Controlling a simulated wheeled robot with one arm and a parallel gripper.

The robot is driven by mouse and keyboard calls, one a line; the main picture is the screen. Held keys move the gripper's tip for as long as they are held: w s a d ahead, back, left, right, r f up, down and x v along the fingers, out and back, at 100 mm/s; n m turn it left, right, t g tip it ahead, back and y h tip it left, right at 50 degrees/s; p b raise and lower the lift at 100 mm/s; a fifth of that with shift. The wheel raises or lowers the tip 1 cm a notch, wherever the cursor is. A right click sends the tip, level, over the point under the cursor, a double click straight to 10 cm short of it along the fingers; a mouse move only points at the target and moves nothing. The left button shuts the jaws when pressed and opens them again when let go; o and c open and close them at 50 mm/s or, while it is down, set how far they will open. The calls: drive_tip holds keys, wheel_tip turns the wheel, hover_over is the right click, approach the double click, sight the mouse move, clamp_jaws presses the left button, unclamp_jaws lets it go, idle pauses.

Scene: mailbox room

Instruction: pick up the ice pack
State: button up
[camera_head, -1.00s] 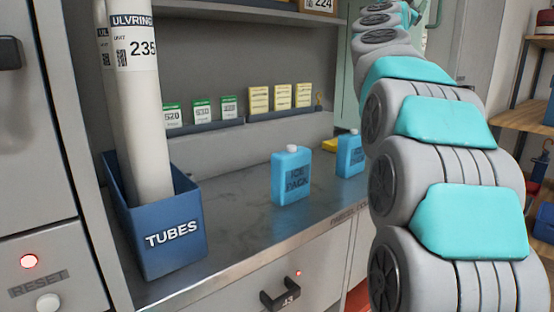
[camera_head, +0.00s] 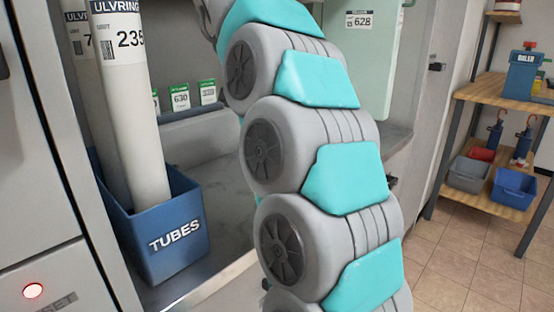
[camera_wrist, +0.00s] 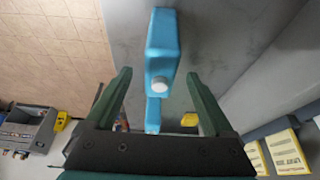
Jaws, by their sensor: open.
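In the wrist view a light blue ice pack (camera_wrist: 163,42) with a white cap stands on the grey counter. My gripper (camera_wrist: 158,74) is open, its two dark green fingers apart, one to each side of the line to this pack. The pack shows just beyond and between the fingertips; I see no contact. In the head view my arm covers both packs and the gripper is out of sight.
A blue TUBES bin (camera_head: 170,245) with tall tubes stands at the counter's left. Several green-topped cards (camera_head: 180,97) stand at the back. A yellow object (camera_wrist: 190,119) lies near the second pack. A wooden shelf (camera_head: 500,92) with bins is at the right. The floor (camera_head: 445,270) there is clear.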

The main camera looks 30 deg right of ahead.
drive_tip(key=shift+d+f, duration=0.15)
drive_tip(key=shift+d+f, duration=0.15)
drive_tip(key=shift+f, duration=0.05)
drive_tip(key=shift+w+d+f, duration=0.15)
drive_tip(key=shift+w+f, duration=0.1)
drive_tip(key=shift+f, duration=0.5)
drive_tip(key=shift+x, duration=2.65)
clamp_jaws()
